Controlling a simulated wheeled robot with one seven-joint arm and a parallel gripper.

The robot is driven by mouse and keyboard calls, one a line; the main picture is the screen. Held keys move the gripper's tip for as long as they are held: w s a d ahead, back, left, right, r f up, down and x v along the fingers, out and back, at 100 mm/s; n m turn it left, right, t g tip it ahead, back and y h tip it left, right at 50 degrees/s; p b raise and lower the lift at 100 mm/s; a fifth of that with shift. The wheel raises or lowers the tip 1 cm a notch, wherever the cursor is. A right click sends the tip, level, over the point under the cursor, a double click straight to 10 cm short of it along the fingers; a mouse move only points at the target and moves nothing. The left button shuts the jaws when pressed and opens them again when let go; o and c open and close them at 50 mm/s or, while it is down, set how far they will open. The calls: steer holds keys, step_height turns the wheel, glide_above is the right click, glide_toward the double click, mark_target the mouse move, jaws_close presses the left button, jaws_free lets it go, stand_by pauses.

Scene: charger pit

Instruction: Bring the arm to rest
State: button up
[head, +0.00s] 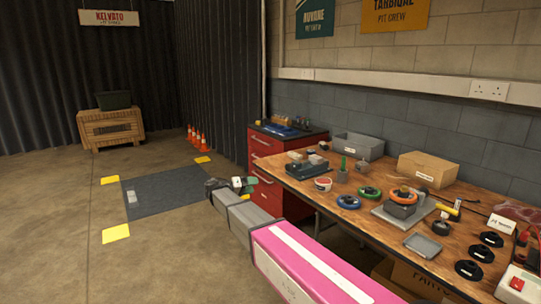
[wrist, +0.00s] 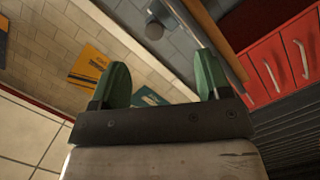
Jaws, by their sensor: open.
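My arm, pink nearest the camera and grey further out, stretches from the lower right of the head view toward the red cabinet. My gripper (head: 246,184) is at its far end, in front of the red drawers and left of the workbench. In the wrist view my gripper (wrist: 157,85) shows two green fingers spread wide apart with nothing between them. The fingers touch nothing that I can see. Behind them the wrist view shows the block wall (wrist: 45,45), the signs and the red cabinet (wrist: 285,60), all tilted.
The wooden workbench (head: 330,191) on the right carries wheels, a scale-like plate, a cardboard box (head: 428,169) and a grey bin (head: 352,145). A dark floor mat (head: 165,192) with yellow corner marks lies left of my gripper. Orange cones (head: 197,138) stand behind. The left floor is clear.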

steer(key=s+d+f+n+g+y, duration=0.1)
steer(key=s+d+f+g+y, duration=0.1)
steer(key=s+d+f, duration=0.35)
steer(key=s+d+f+g+y, duration=0.1)
steer(key=s+d+f+y, duration=0.15)
steer(key=d, duration=0.55)
steer(key=s+d+f+n+g+y, duration=0.1)
steer(key=s+d+f+g+y, duration=0.1)
steer(key=s+d+f, duration=0.3)
steer(key=s+d+f+g+y, duration=0.1)
steer(key=s+d+f+y, duration=0.2)
steer(key=s, duration=0.4)
steer(key=s+d+f+g+y, duration=0.1)
steer(key=s+d+f+y, duration=0.2)
steer(key=s+d+y, duration=0.2)
steer(key=s+d, duration=0.1)
steer(key=s, duration=0.2)
steer(key=shift+d+f, duration=0.15)
steer(key=shift+f, duration=0.05)
